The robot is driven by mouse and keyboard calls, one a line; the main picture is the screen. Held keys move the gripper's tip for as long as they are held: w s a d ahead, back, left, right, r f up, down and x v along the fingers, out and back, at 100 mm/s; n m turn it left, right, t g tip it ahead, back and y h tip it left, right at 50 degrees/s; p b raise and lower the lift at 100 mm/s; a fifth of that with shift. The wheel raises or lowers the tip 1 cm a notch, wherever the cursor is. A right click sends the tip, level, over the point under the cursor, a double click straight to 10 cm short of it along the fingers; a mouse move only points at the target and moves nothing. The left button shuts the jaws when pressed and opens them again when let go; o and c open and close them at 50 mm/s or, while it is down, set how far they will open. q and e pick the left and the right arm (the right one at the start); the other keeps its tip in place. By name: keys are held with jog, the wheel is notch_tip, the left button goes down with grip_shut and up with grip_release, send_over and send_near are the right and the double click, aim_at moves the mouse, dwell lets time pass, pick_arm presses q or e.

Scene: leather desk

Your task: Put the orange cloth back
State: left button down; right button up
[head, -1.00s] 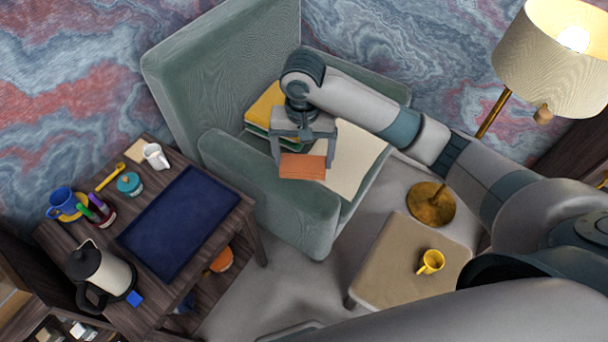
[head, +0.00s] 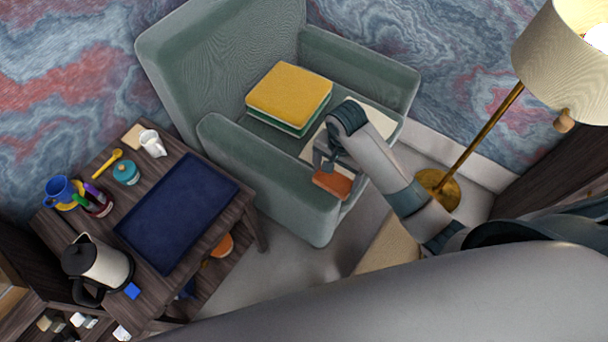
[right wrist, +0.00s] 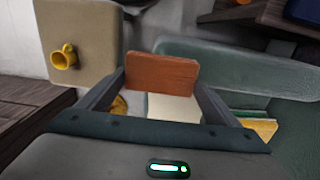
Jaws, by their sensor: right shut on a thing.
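The folded orange cloth (head: 332,185) is held between the fingers of my right gripper (head: 335,174), above the front of the green armchair's seat. In the right wrist view the cloth (right wrist: 162,73) sits flat across the fingertips, clear of other things. A stack of folded cloths (head: 290,94), yellow on top with green and white below, lies on the seat to the left of and behind the gripper. A cream sheet (head: 378,119) lies beside the stack, partly hidden by my right arm. My left gripper is out of view.
The armchair (head: 215,70) has raised arms on both sides. A dark side table at left holds a navy mat (head: 178,212), kettle (head: 98,264), mugs and jars. A lamp (head: 490,125) stands at right.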

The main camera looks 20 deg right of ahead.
jog(key=w+a+f, duration=0.1)
jog(key=w+f, duration=0.1)
jog(key=w, duration=0.1)
jog(key=w+a+f, duration=0.2)
jog(key=w, duration=0.2)
jog(key=w+a+f, duration=0.2)
jog(key=w+f, duration=0.1)
jog(key=shift+w+a+p, duration=0.2)
jog(key=shift+a+p, duration=0.05)
jog(key=shift+p, duration=0.1)
jog(key=shift+f, duration=0.1)
jog(key=shift+f, duration=1.9)
jog(key=shift+f, duration=0.15)
jog(key=o, duration=0.8)
jog(key=shift+o, duration=0.2)
notch_tip(320, 180, up, 12)
